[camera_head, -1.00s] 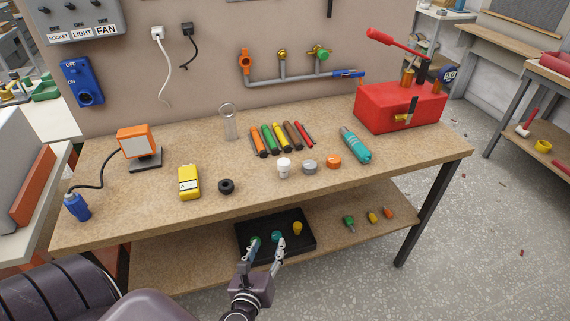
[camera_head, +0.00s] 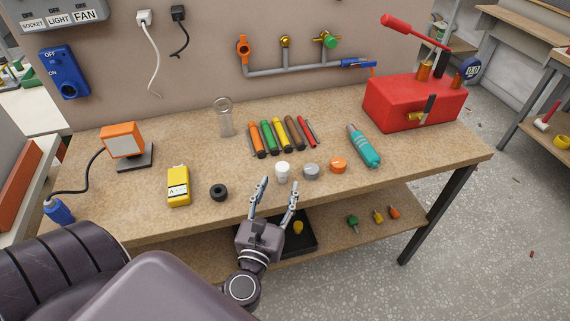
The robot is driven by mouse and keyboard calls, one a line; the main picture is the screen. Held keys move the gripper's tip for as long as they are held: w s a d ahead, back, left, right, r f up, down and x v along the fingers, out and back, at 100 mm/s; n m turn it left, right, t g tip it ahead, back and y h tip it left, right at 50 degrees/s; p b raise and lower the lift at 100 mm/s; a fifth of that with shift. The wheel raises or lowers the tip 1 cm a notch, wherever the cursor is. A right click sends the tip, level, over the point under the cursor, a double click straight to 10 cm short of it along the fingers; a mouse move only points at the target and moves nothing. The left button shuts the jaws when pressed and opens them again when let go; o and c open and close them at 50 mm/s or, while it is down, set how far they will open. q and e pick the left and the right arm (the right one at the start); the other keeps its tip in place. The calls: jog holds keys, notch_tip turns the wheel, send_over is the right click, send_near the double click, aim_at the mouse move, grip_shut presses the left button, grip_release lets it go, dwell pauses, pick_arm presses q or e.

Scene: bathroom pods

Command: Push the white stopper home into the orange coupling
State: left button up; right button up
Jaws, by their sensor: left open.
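The white stopper (camera_head: 283,171) stands upright on the workbench near its front edge, between a black ring and a grey cap. An orange coupling (camera_head: 244,48) is on the end of the grey pipe on the back wall, at its left end. The stopper is apart from it. My left gripper (camera_head: 278,188) is open and empty at the bench's front edge. Its fingertips are spread just in front of the stopper, on the near side in the picture; I cannot tell their exact height. My right gripper is not in view.
A grey cap (camera_head: 311,171) and an orange cap (camera_head: 338,165) stand right of the stopper, a black ring (camera_head: 219,192) left. Several coloured tubes (camera_head: 282,136) lie behind. A clear glass tube (camera_head: 224,118) and red box (camera_head: 412,104) stand farther back. A black tray (camera_head: 306,243) is below.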

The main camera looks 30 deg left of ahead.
aim_at(281, 174)
pick_arm(q)
jog(key=shift+w+a+r+p, duration=0.25)
jog(key=shift+w+r+p, duration=0.05)
jog(key=shift+w, duration=0.25)
jog(key=shift+w+a+r+p, duration=0.25)
jog(key=shift+w, duration=0.25)
jog(key=x, duration=0.4)
jog(key=shift+s+f+p, duration=0.1)
jog(key=shift+f+p, duration=0.1)
jog(key=shift+p, duration=0.2)
jog(key=c, duration=0.9)
jog(key=shift+c, duration=1.3)
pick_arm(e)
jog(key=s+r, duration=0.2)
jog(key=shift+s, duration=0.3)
